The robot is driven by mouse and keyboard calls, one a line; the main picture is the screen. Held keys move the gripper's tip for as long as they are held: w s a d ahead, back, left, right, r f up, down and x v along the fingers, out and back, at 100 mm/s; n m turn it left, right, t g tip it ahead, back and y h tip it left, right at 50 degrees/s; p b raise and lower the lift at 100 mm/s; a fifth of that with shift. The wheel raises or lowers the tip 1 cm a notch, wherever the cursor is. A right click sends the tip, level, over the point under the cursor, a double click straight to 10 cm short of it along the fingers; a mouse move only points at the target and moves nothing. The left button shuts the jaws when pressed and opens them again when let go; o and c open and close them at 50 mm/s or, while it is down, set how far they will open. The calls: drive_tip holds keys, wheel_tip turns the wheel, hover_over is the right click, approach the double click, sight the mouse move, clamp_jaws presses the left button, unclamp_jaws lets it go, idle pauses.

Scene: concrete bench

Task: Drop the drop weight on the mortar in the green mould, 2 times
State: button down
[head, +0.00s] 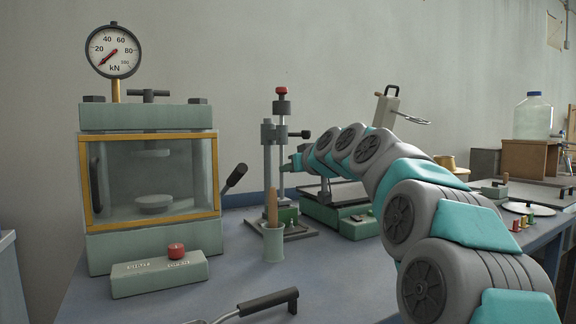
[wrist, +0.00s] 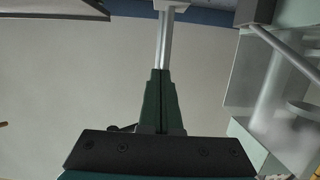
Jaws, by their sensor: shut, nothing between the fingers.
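The drop stand (head: 268,160) stands at the middle of the bench, with an upright column and a side clamp with a black knob. What looks like the drop weight (head: 282,108) is a grey cylinder under a red knob, high on the stand. The green mould (head: 288,215) sits on the stand's base; the mortar inside cannot be made out. My gripper (head: 287,167) is beside the stand, below the weight, pointing left. In the wrist view my gripper (wrist: 163,72) has its dark green fingers together, nothing between them. A silver rod (wrist: 166,40) shows beyond the fingertips.
A glass-fronted press (head: 150,180) with a gauge (head: 113,49) stands left. A control box (head: 160,272) with a red button lies before it. A cup (head: 273,243) with a wooden-handled tool stands in front of the stand. A green-based device (head: 340,215) stands right, partly behind my arm.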

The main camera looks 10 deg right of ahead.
sight(283, 186)
wheel_tip(283, 186, down, 3)
drive_tip(key=shift+a+b, duration=0.1)
drive_tip(key=shift+b, duration=0.5)
drive_tip(key=shift+a+f, duration=0.15)
drive_tip(key=shift+f, duration=0.65)
wheel_tip(283, 186, up, 6)
drive_tip(key=p, duration=0.2)
drive_tip(key=r+v, duration=0.1)
drive_tip(key=v, duration=1)
drive_tip(key=shift+w+r, duration=0.15)
drive_tip(key=shift+r, duration=0.3)
